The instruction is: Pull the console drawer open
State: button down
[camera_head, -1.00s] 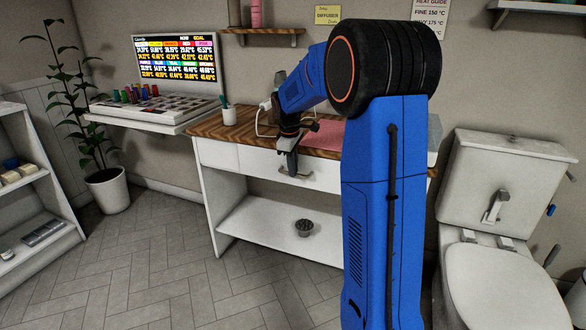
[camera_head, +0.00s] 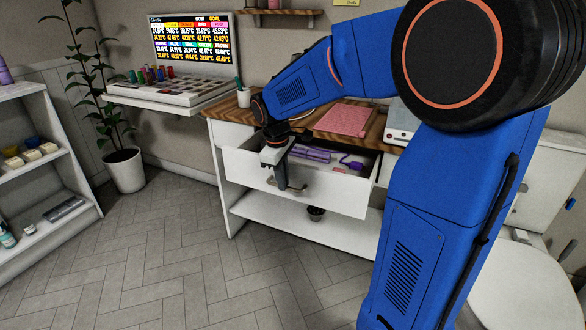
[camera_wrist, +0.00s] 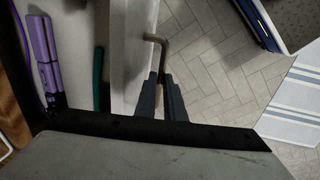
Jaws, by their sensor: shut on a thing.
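The console drawer (camera_head: 335,190) is pulled out of the white console, and its inside shows. My gripper (camera_head: 281,185) points down at the drawer's front and is shut on the drawer handle (camera_head: 293,187). In the wrist view the gripper's dark fingers (camera_wrist: 161,85) are at the tan handle (camera_wrist: 155,39), beside the drawer's pale front panel (camera_wrist: 132,45). The gripped part of the handle is partly hidden by the fingers. Purple tools (camera_head: 312,153) lie in the drawer; one purple tool (camera_wrist: 44,55) and a green item (camera_wrist: 98,75) show in the wrist view.
A pink mat (camera_head: 346,119) lies on the wooden console top (camera_head: 225,108). A dark bowl (camera_head: 316,213) sits on the lower shelf (camera_head: 300,222). The tiled floor (camera_head: 240,285) before the drawer is clear. A toilet (camera_head: 525,290) stands at right, a shelf unit (camera_head: 60,205) at left.

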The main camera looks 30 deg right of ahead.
jog(key=s+a, duration=0.4)
jog(key=a, duration=0.1)
jog(key=shift+s+a, duration=0.2)
jog(key=shift+a, duration=0.15)
jog(key=shift+r, duration=0.1)
jog(key=c, duration=1.8)
grip_release()
jog(key=shift+c, duration=0.2)
notch_tip(320, 180, up, 17)
jog(key=s+a, duration=0.2)
jog(key=shift+a, duration=0.25)
